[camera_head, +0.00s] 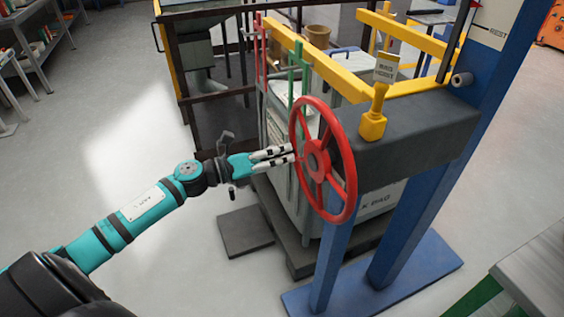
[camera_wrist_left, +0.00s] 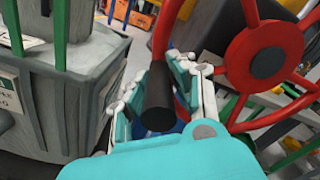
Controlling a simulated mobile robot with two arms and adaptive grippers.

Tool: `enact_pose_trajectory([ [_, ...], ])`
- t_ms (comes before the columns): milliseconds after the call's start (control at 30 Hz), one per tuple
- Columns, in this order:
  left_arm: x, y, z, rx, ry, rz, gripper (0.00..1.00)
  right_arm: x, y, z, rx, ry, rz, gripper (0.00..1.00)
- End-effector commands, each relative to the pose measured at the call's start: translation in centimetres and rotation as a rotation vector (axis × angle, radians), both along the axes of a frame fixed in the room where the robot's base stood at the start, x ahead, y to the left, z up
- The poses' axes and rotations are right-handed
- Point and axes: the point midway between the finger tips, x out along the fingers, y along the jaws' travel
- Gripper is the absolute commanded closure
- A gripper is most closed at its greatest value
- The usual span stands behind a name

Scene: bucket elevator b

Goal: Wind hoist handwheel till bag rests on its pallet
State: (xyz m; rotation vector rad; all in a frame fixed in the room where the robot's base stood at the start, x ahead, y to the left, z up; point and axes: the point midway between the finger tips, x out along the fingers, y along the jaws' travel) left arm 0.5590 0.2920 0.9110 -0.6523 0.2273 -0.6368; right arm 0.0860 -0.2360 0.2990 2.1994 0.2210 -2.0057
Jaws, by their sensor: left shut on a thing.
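The red hoist handwheel (camera_head: 318,160) stands upright on the hoist frame. My left gripper (camera_head: 288,154) is at the near left side of its rim. In the left wrist view my left gripper (camera_wrist_left: 160,105) is shut on the black crank handle (camera_wrist_left: 158,88), which sits by the red handwheel (camera_wrist_left: 266,63). The grey-white bag (camera_head: 376,205) is behind the wheel, with green and red straps at its top; the bag (camera_wrist_left: 75,70) also shows at left in the wrist view. The dark pallet (camera_head: 308,258) is under the bag. Whether they touch is hidden. My right gripper is not in view.
A yellow hoist sign post (camera_head: 374,125) is on the grey beam. A grey bench (camera_head: 535,275) is at lower right. The floor at left is clear.

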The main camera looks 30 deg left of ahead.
Motion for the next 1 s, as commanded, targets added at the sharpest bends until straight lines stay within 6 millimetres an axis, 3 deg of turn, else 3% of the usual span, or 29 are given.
enact_pose_trajectory([
  [500, 0.28, 0.41, 0.67, 0.014, -0.019, 0.009, 1.00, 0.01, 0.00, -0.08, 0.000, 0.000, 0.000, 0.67],
  [533, 0.28, 0.41, 0.67, 0.014, -0.019, 0.009, 0.76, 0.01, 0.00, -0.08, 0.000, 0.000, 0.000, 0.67],
  [700, 0.21, 0.30, 0.54, 0.015, -0.017, 0.006, 0.54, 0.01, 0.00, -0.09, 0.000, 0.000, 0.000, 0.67],
  [1000, -0.02, 0.30, 0.39, 0.014, -0.014, 0.003, 0.54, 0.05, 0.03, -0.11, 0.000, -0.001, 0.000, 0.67],
])
